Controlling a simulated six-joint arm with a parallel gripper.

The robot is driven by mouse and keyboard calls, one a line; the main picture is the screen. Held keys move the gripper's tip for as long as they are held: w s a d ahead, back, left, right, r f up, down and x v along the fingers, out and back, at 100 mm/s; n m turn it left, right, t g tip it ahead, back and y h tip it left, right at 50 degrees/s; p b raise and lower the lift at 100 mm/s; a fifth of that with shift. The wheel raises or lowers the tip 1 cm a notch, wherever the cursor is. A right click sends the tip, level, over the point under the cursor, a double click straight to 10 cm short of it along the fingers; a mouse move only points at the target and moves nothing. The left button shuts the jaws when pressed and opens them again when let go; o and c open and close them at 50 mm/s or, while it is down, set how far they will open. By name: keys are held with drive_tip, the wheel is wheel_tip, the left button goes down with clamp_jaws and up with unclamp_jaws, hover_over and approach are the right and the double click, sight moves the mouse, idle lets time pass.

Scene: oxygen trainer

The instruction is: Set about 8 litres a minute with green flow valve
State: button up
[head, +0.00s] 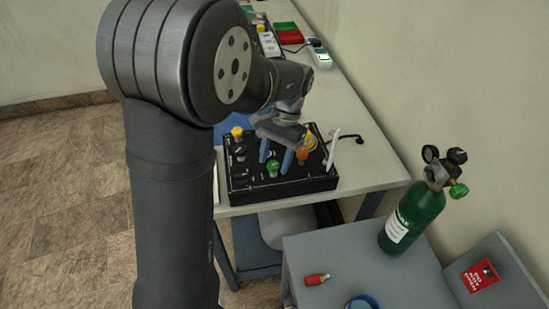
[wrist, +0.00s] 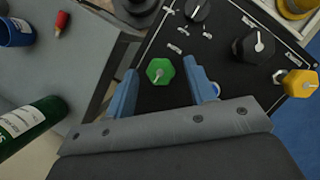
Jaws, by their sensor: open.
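A green knob (head: 272,167) with a white pointer sits on the black panel box (head: 310,184) on the table. It also shows in the wrist view (wrist: 154,78), its pointer angled toward the upper right of that picture. My gripper (head: 276,156) is open over the panel, with blue fingers. In the wrist view the fingertips (wrist: 160,66) stand on either side of the green knob, with gaps on both sides. Another green knob (head: 458,191) is on the valve head of the green cylinder (head: 413,215). I cannot read a flow value.
Yellow knobs (wrist: 299,83) and black knobs (wrist: 256,46) stand near the green one on the panel. A white upright plate (head: 333,152) rises at the panel's right. A grey side table (head: 330,255) holds the cylinder, a small red item (head: 317,279) and a blue container (head: 362,302).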

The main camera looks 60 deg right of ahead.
drive_tip(key=shift+a+f, duration=0.1)
drive_tip(key=shift+f, duration=0.1)
drive_tip(key=shift+c, duration=0.2)
drive_tip(key=c, duration=0.9)
drive_tip(key=shift+c, duration=0.2)
drive_tip(key=shift+n, duration=0.3)
drive_tip(key=n+g, duration=0.1)
drive_tip(key=n, duration=0.3)
drive_tip(key=shift+w+g+h, duration=0.15)
drive_tip(key=shift+g+h, duration=0.15)
drive_tip(key=shift+g, duration=0.1)
drive_tip(key=shift+n+g+h, duration=0.4)
drive_tip(key=shift+n+g, duration=0.2)
drive_tip(key=shift+n, duration=1.4)
drive_tip(key=shift+w, duration=0.1)
